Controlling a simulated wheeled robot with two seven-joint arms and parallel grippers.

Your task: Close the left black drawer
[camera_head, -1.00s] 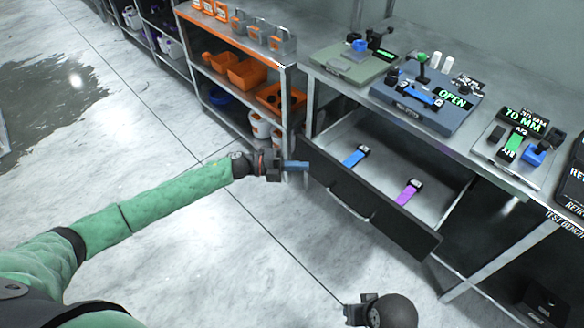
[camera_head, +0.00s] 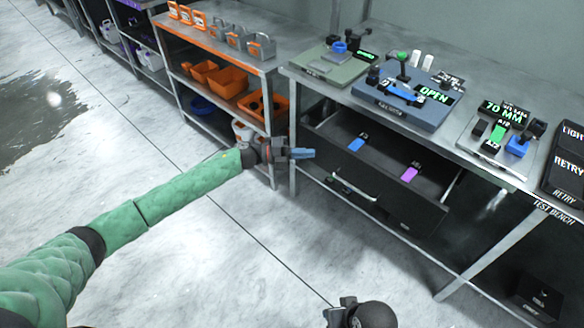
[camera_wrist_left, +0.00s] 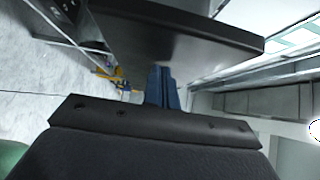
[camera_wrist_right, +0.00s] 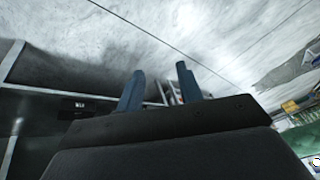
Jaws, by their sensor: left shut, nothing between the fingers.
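The black drawer (camera_head: 395,201) under the bench is partly open, with a bar handle (camera_head: 354,186) on its front. My left gripper (camera_head: 312,153) is shut and empty at the left end of the drawer front. In the left wrist view its blue fingers (camera_wrist_left: 162,88) are together just below the dark drawer panel (camera_wrist_left: 175,38); I cannot tell whether they touch it. My right gripper is low in the head view; the right wrist view shows its fingers (camera_wrist_right: 160,85) apart and empty.
The bench top (camera_head: 445,148) above the drawer bears a blue station (camera_head: 407,103) reading OPEN and other devices. A shelf rack with orange bins (camera_head: 228,81) stands left of the bench. A bench leg (camera_head: 293,150) is close to my left gripper. The floor in front is clear.

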